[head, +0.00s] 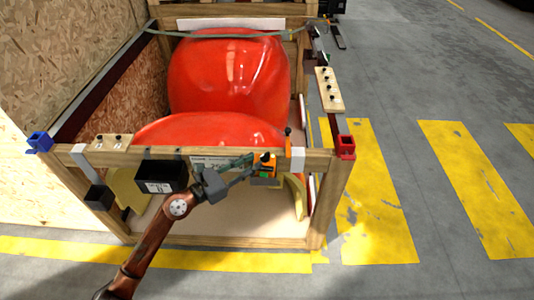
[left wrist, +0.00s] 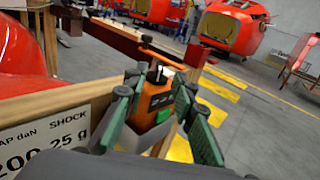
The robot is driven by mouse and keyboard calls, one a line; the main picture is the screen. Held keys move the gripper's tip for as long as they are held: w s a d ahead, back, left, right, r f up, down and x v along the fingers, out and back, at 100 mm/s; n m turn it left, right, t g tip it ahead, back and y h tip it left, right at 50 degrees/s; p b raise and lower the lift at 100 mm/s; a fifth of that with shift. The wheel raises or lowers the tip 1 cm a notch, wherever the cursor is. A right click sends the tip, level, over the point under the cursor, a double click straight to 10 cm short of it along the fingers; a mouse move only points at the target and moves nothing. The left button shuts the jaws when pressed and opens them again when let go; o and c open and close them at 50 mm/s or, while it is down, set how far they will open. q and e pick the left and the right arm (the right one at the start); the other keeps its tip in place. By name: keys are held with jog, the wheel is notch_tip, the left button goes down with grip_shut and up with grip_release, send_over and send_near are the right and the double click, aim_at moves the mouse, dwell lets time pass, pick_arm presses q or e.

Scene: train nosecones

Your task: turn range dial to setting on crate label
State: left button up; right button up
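An orange hand-held unit with a black top (head: 265,160) sits in a grey holder on the crate's front rail, near its right end. It also shows in the left wrist view (left wrist: 155,102). A dark part and a pale tab show on its top; I cannot read a dial setting. The white crate label (left wrist: 52,135) reads "SHOCK", "25 g" and "daN" with a partly cut "200"; in the head view the label (head: 205,161) is mostly hidden. My left gripper (head: 245,160) has its green fingers apart, one on each side of the unit; contact is unclear. My right gripper is out of view.
The wooden crate (head: 322,185) holds large red nosecones (head: 228,72). A black box (head: 161,177) hangs on the front rail left of my arm. A red corner clamp (head: 346,147) is to the right. Floor to the right is open.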

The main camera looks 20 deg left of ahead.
aim_at(265, 154)
pick_arm(q)
jog(key=x, duration=0.6)
grip_shut()
dwell(0.4)
